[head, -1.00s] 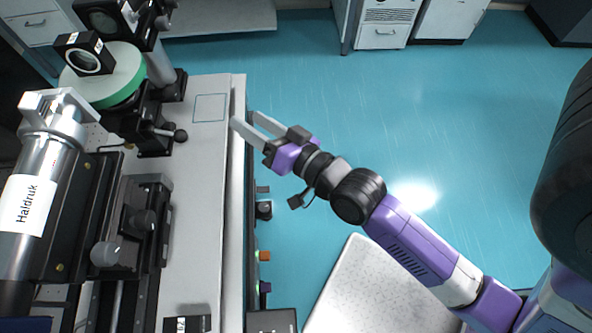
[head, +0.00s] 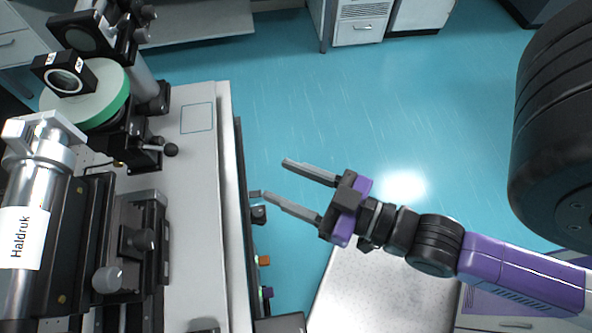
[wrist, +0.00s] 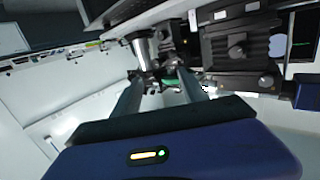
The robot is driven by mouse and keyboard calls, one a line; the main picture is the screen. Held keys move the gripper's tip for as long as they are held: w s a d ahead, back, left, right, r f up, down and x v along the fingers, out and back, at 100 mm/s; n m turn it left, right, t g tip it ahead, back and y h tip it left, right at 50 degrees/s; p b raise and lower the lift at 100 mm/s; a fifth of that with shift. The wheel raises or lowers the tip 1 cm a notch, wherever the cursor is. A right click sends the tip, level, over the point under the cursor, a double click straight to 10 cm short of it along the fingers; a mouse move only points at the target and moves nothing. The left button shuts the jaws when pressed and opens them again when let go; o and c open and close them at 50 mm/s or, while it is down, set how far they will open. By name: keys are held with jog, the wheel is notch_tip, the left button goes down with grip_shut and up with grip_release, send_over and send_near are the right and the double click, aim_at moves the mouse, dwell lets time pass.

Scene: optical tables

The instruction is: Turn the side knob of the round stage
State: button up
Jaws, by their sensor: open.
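The round stage (head: 112,104) is a pale disc with a green rim on a black mount, at the upper left of the head view. A black side knob (head: 171,150) on a short stem sticks out to the right from its mount. My gripper (head: 275,179) is open and empty, off the table's right edge, to the right of and below the knob in the picture, well apart from it. I cannot pick out the knob there.
A silver cylinder labelled Haldruk (head: 22,225) and a black slide with knobs (head: 137,245) fill the table's left side. The white table top (head: 196,180) is clear beside the knob. A black box with a lens (head: 64,75) stands on the stage. Small knobs line the table's side.

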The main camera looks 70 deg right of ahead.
jog(key=shift+s+a+f+g+y, duration=0.15)
jog(key=shift+s+a+g, duration=0.1)
jog(key=shift+s, duration=0.35)
jog(key=shift+s+a+f+g+y, duration=0.15)
jog(key=shift+s+a, duration=0.1)
jog(key=shift+s, duration=0.35)
